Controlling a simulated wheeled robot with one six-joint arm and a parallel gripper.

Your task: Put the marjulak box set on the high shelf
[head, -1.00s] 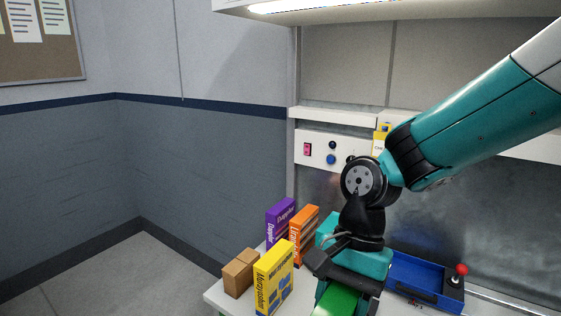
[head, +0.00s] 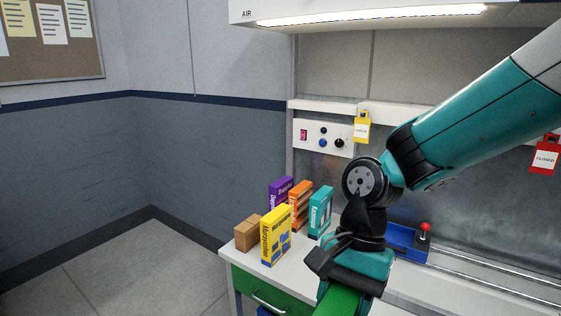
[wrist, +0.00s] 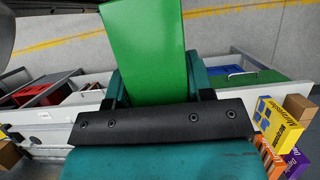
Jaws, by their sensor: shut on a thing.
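My gripper (head: 345,282) is shut on a plain green box (head: 339,301), held in front of the bench in the head view. In the wrist view the green box (wrist: 150,60) sticks out between the two fingers (wrist: 160,88); no lettering shows on its visible face, so I cannot tell whether it is the marjulak set. A white ledge (head: 330,105) runs along the back panel above the bench, partly hidden by my arm.
On the white bench (head: 246,238) stand yellow (head: 276,235), purple (head: 277,191), orange (head: 300,206) and teal (head: 320,212) boxes and a brown carton (head: 247,233). Yellow (head: 361,130) and red (head: 545,158) tags hang from the ledge. A lit hood (head: 370,14) overhangs.

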